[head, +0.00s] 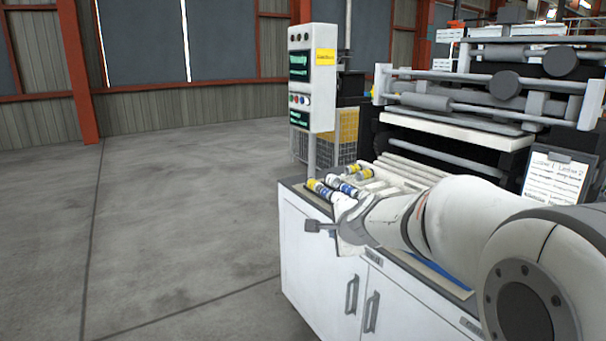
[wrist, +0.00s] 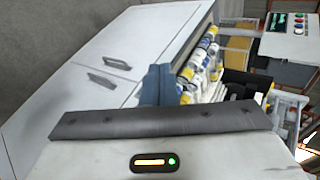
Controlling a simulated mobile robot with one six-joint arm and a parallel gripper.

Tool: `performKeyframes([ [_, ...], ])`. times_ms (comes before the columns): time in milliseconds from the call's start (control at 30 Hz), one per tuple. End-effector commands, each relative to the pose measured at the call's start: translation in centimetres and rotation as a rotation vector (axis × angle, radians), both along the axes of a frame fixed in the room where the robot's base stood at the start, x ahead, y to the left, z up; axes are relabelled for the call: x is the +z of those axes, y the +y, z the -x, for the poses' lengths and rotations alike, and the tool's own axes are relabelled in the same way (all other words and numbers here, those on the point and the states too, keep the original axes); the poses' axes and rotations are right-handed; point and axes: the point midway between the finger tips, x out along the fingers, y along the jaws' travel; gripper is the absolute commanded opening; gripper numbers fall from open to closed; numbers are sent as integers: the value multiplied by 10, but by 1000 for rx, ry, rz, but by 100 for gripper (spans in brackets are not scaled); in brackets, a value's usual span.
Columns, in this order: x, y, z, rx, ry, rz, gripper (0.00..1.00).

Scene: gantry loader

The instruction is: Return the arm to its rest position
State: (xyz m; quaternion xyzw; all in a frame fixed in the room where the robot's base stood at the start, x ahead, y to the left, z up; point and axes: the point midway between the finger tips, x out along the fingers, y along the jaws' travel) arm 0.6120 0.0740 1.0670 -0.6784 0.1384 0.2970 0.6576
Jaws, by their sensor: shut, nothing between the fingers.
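My arm reaches in from the right in the head view, stretched to the left across the front of a white cabinet (head: 310,250). My gripper (head: 311,226) is at its left end, shut and empty, in front of the cabinet's top edge as seen from the head. In the wrist view the blue-grey shut fingers (wrist: 156,85) point toward the cabinet, with its white doors (wrist: 115,45) to the left. The gap between the gripper and the cabinet cannot be told exactly.
Several yellow-, blue- and white-banded cylinders (head: 349,190) lie on the cabinet top, close behind the gripper. A control panel (head: 312,78) on a post stands behind. Machine rollers (head: 468,103) and a clipboard (head: 553,180) are at right. The floor (head: 180,220) at left is clear.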

Motion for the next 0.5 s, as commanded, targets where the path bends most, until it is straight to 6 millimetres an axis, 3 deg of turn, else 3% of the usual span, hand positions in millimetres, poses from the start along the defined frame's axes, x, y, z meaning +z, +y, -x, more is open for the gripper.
performKeyframes([
  [33, 9, 0, 33, 120, 23, 108, 0],
  [67, 8, -1, 52, 200, 41, 180, 0],
  [300, -19, -32, 212, 792, 238, 689, 0],
  [400, -29, -50, 260, 968, 323, 822, 0],
  [500, -37, -65, 291, 1084, 384, 905, 0],
])
